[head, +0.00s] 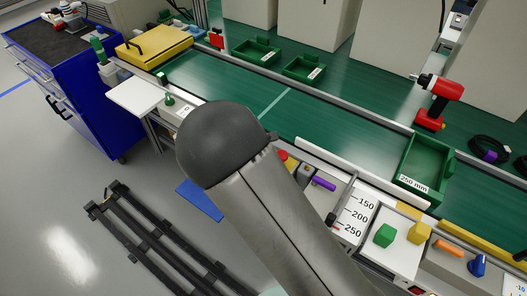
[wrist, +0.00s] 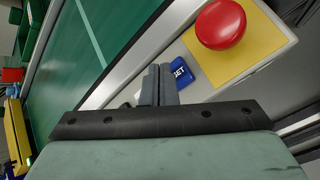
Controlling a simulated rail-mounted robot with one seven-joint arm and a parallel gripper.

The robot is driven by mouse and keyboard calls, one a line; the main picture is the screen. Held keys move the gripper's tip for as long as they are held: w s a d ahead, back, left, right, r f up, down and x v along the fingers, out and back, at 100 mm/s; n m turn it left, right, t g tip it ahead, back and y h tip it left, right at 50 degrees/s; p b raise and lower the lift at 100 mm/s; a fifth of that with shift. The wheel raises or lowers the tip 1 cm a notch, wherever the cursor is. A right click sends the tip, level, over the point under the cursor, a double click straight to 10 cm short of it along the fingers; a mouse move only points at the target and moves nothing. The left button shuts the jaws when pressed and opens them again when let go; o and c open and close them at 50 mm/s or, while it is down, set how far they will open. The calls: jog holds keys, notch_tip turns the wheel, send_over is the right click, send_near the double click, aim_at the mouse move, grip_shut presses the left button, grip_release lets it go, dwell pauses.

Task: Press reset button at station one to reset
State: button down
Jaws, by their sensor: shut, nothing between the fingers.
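A blue square piece with white lettering (wrist: 181,73) shows in the wrist view, the visible letters reading like "ET". My fingers hide its left part. I cannot tell whether it is the button itself or a label. My gripper (wrist: 158,70) is shut and empty, its fingertips overlapping the blue piece's left edge in the picture. Contact cannot be told. A big red mushroom button (wrist: 221,24) on a yellow plate (wrist: 250,48) sits to the upper right of the fingertips. In the head view my arm hides the gripper and the blue piece; a small red button (head: 283,155) shows beside the arm.
A green conveyor (head: 345,130) runs beyond the station, with a metal rail along its edge. A purple handle (head: 323,184), a green block (head: 384,235) and a yellow block (head: 419,232) are on the panels at right. A blue tool cabinet (head: 80,95) stands at left.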

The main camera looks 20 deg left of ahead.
jog(key=shift+r+p, duration=1.35)
jog(key=shift+r, duration=1.05)
jog(key=shift+d, duration=0.1)
jog(key=s+d+r+m+g+h, duration=0.15)
jog(key=d+r+m, duration=0.35)
jog(key=d, duration=0.6)
jog(key=s+d+r+m+g+h, duration=0.1)
jog(key=s+d+r+m+g, duration=0.2)
jog(key=d+m, duration=0.5)
jog(key=s+d+r+m+g+y, duration=0.2)
jog(key=s+d+m, duration=0.3)
jog(key=s, duration=0.6)
jog(key=s+d+r+m+g+y, duration=0.2)
jog(key=s+d+r+m, duration=0.3)
jog(key=s+d, duration=0.3)
jog(key=s+m, duration=0.1)
jog(key=s, duration=0.2)
jog(key=shift+s+d, duration=0.15)
jog(key=shift+d, duration=0.1)
